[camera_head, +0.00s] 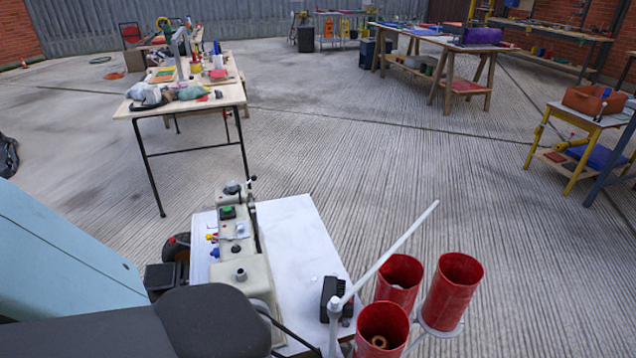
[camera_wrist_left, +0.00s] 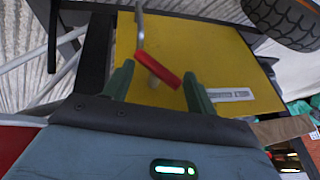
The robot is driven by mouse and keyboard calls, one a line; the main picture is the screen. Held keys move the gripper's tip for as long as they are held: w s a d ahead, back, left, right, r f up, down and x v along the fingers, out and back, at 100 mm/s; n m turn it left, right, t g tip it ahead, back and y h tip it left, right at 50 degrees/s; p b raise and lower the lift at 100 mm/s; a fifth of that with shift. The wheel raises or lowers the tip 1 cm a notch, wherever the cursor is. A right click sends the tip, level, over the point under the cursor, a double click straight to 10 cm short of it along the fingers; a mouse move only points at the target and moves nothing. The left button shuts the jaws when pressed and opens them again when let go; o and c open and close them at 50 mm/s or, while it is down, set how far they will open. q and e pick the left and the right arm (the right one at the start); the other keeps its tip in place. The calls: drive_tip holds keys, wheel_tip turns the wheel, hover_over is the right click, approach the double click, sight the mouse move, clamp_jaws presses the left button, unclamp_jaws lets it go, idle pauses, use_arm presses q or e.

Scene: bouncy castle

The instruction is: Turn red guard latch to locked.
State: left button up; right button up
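In the left wrist view a red latch bar (camera_wrist_left: 150,67) lies slantwise across a yellow panel (camera_wrist_left: 205,62), with a pale peg or pivot under its middle. A bent grey metal rod stands by its upper left end. My left gripper (camera_wrist_left: 159,70) is open, its two green fingers apart on either side of the bar's lower part. I cannot tell whether either finger touches the bar. A pale plate with small markings (camera_wrist_left: 230,95) lies right of the right finger. The latch and left gripper do not show in the head view. My right gripper is not in view.
A black tyre (camera_wrist_left: 283,20) is close at the upper right of the wrist view. In the head view, a beige machine (camera_head: 240,272) with a green button stands on a white board (camera_head: 300,240), near red cups (camera_head: 453,290). Beyond, a workbench (camera_head: 190,106) stands on open concrete.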

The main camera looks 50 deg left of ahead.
use_arm(q)
clamp_jaws()
drive_tip(key=shift+s+f, duration=0.1)
drive_tip(key=shift+s, duration=0.2)
idle(1.1)
drive_tip(key=shift+c, duration=1.7)
unclamp_jaws()
drive_tip(key=o, duration=0.7)
drive_tip(key=shift+w, duration=0.2)
drive_tip(key=shift+c, duration=0.2)
